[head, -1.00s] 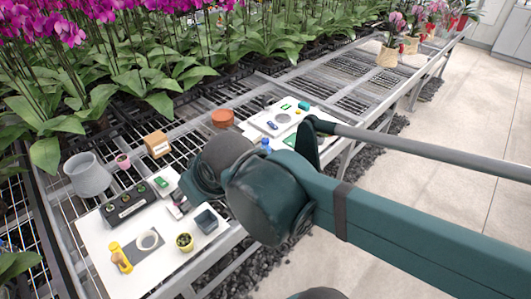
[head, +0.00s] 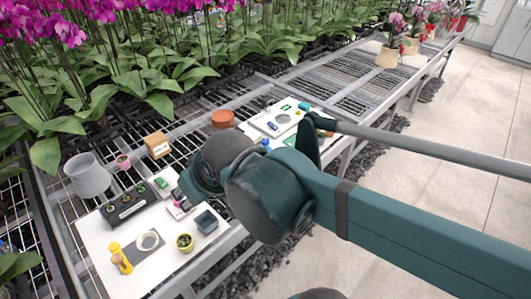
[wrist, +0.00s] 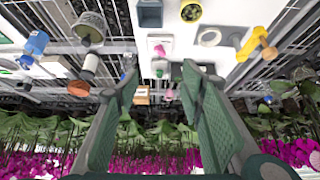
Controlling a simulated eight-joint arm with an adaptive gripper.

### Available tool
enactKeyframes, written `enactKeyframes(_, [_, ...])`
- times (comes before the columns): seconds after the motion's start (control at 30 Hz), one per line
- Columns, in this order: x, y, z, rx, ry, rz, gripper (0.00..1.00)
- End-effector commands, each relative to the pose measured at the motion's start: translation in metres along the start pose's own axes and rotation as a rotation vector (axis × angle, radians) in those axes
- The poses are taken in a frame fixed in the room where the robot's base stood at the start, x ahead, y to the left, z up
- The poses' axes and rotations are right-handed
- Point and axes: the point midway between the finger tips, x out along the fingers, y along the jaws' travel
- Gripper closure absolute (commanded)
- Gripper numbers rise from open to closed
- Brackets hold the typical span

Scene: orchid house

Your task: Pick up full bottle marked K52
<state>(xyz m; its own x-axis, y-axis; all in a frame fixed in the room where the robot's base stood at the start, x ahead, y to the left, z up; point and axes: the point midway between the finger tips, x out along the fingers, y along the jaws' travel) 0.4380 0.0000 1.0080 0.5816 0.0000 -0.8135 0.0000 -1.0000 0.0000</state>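No label reading K52 is legible in either view, so I cannot tell which thing is the marked bottle. A small pink item (wrist: 160,49) on a white piece shows in the wrist view, with a small green-topped item (wrist: 159,66) just beyond it. In the head view the pink item (head: 178,208) is beside my gripper (head: 179,194), low over the near white mat. In the wrist view my gripper (wrist: 160,88) has its two green fingers apart, with nothing clearly held between them. A blue bottle-like item (wrist: 33,46) is at the left there.
A grey pot (head: 87,175) and cardboard box (head: 157,145) stand behind.

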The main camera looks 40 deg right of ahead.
Motion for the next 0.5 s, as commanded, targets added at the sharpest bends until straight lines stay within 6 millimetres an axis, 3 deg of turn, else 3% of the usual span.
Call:
enactKeyframes(0.17, [-0.018, 0.000, -0.012, 0.000, 0.000, 0.000, 0.61])
enactKeyframes(0.5, [-0.034, 0.002, -0.027, -0.013, -0.003, 0.007, 0.61])
